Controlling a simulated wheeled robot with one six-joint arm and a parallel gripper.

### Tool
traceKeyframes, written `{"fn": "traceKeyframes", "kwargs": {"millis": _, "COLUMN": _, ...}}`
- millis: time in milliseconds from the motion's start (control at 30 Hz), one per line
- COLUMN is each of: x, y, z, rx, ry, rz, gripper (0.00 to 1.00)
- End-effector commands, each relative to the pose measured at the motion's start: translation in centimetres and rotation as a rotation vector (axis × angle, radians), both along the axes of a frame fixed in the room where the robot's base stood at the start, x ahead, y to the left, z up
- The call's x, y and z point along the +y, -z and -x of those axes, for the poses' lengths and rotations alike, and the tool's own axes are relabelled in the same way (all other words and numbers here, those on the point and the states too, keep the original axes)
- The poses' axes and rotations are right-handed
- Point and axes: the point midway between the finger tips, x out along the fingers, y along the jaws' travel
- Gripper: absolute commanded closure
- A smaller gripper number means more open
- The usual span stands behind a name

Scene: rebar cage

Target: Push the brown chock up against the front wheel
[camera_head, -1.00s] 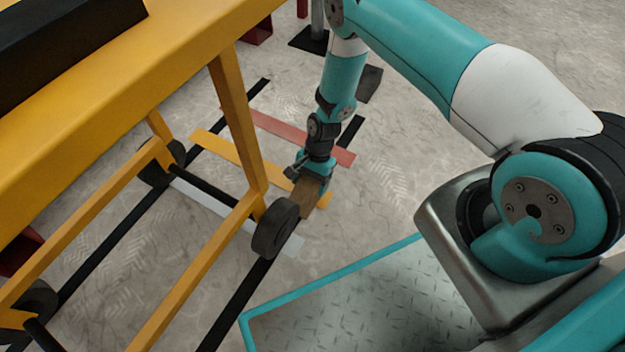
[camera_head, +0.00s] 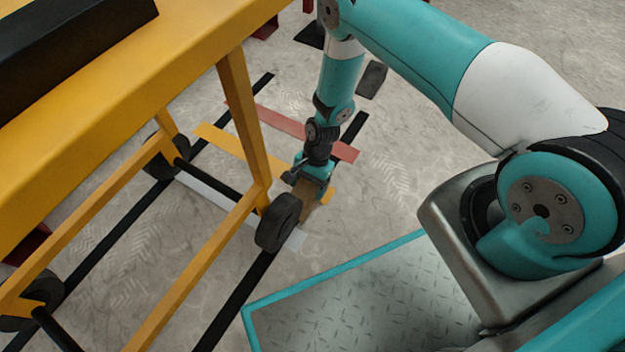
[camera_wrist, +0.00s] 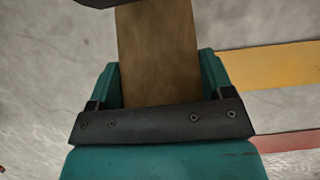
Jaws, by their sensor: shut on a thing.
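The brown chock (camera_head: 307,196) lies on the floor by the front wheel (camera_head: 279,222) of the yellow cart. In the wrist view the chock (camera_wrist: 158,55) runs forward from between my fingers, and its far end meets a dark shape at the top edge, seemingly the wheel. My gripper (camera_head: 310,181) is shut on the near part of the chock, just above the floor; the wrist view also shows my gripper (camera_wrist: 160,90). In the head view the wheel partly hides the chock's far end, so I cannot tell exact contact.
The yellow cart frame (camera_head: 240,115) stands over black floor lines (camera_head: 235,300). Yellow (camera_head: 225,145), red (camera_head: 290,127) and white (camera_head: 205,190) strips cross the floor. A dark flat block (camera_head: 372,80) lies behind my arm.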

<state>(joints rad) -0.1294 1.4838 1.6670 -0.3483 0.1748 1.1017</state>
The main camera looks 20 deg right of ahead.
Motion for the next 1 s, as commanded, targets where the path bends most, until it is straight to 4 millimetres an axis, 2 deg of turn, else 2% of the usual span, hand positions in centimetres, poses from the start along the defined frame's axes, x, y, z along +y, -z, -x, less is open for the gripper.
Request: {"fn": "traceKeyframes", "kwargs": {"millis": 1000, "x": 2.3, "y": 0.1, "z": 1.7, "rx": 0.003, "ry": -0.002, "rz": -0.004, "gripper": 0.60}}
